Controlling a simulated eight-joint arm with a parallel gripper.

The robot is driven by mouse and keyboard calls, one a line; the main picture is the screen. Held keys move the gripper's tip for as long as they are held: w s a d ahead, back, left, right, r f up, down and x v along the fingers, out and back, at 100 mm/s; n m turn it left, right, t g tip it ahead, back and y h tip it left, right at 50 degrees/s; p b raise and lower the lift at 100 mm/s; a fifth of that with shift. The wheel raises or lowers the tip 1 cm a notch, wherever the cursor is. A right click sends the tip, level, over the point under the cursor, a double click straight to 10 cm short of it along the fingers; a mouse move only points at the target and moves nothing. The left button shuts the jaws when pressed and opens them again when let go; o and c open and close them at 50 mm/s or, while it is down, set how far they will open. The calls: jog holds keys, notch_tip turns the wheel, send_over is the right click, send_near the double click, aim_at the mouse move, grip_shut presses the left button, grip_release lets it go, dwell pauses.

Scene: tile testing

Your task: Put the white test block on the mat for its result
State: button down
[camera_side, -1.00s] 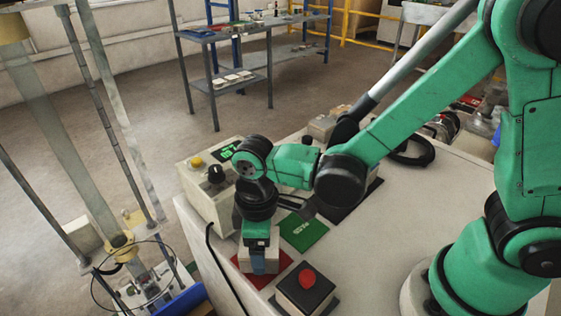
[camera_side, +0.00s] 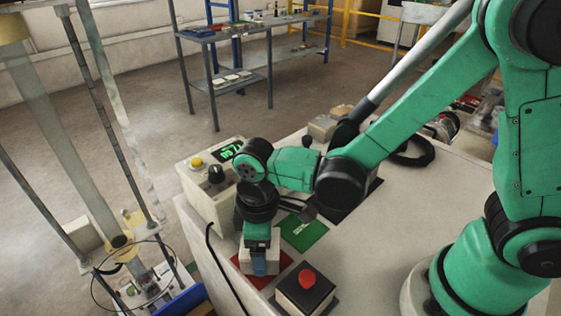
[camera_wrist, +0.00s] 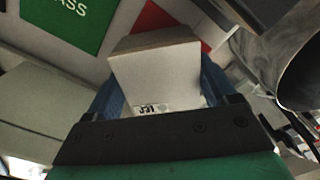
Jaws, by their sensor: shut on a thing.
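The white test block (camera_wrist: 158,75) is between the blue fingers of my gripper (camera_wrist: 155,95) in the wrist view, with a small printed label on its near edge. In the side view my gripper (camera_side: 259,266) points down at the front of the bench, shut on the block (camera_side: 247,261), which is partly hidden by a finger. The block is over the red mat (camera_side: 280,264); I cannot tell if its underside touches it. The green mat (camera_side: 303,232), marked PASS, lies empty just behind; it also shows in the wrist view (camera_wrist: 62,22).
A black box with a red button (camera_side: 306,280) stands close to the right of the red mat. A control box (camera_side: 207,195) with a yellow button, black knob and green display stands behind left. The bench's left edge is near. The bench's middle right is clear.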

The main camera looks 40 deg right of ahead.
jog(key=shift+f, duration=0.2)
grip_release()
dwell(0.3)
jog(key=shift+r, duration=3)
jog(key=d+r+m+t, duration=0.3)
jog(key=d+m, duration=0.1)
jog(key=d, duration=0.2)
jog(key=d+r+m+t, duration=0.3)
jog(key=d+m+t, duration=0.1)
jog(key=d, duration=0.3)
jog(key=shift+d+m, duration=0.2)
jog(key=shift+m, duration=0.3)
